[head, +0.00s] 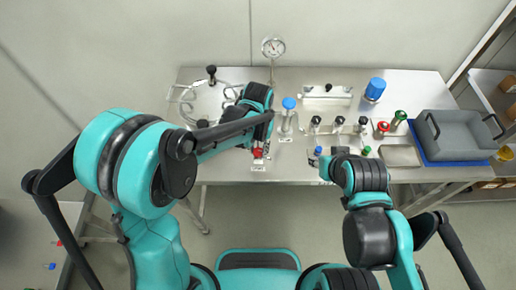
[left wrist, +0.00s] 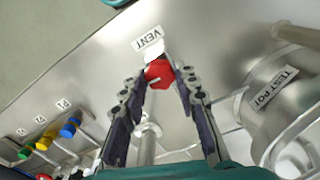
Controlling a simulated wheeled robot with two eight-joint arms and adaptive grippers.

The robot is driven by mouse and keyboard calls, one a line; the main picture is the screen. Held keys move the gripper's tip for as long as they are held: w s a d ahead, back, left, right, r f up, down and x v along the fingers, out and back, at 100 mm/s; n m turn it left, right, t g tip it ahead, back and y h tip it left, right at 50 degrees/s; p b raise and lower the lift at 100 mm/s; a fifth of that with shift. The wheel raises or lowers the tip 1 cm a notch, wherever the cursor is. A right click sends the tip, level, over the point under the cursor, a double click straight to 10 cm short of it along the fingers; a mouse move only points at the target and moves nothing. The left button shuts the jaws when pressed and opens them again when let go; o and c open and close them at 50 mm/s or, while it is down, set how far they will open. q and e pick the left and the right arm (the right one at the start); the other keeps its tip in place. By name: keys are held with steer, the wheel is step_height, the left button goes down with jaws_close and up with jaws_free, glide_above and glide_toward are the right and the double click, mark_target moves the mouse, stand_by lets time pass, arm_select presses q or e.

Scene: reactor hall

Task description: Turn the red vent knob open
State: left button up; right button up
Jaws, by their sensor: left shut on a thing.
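The red vent knob (left wrist: 159,74) shows in the left wrist view between the fingertips of my left gripper (left wrist: 160,72), which is shut on it. A white VENT label (left wrist: 147,40) lies just beyond the knob. In the head view the red knob (head: 258,153) shows small at the table's front edge, below the end of my left arm. My left gripper's fingers are mostly hidden there by the arm. My right gripper (head: 327,166) is near the front edge further right, by small coloured knobs; its fingers are too small to judge.
The test pot (head: 208,102) stands left of my left gripper. A gauge (head: 273,47), a blue-topped post (head: 288,103), a blue-capped jar (head: 375,88) and a grey bin (head: 455,132) are on the steel table. Blue (left wrist: 70,129) and yellow (left wrist: 43,143) knobs sit along one side.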

mark_target(258, 151)
arm_select(q)
steer(key=n, duration=0.4)
steer(key=shift+b, duration=0.3)
steer(key=shift+n, duration=2.1)
steer(key=o, duration=1.2)
steer(key=shift+c, duration=0.2)
step_height(258, 151, up, 12)
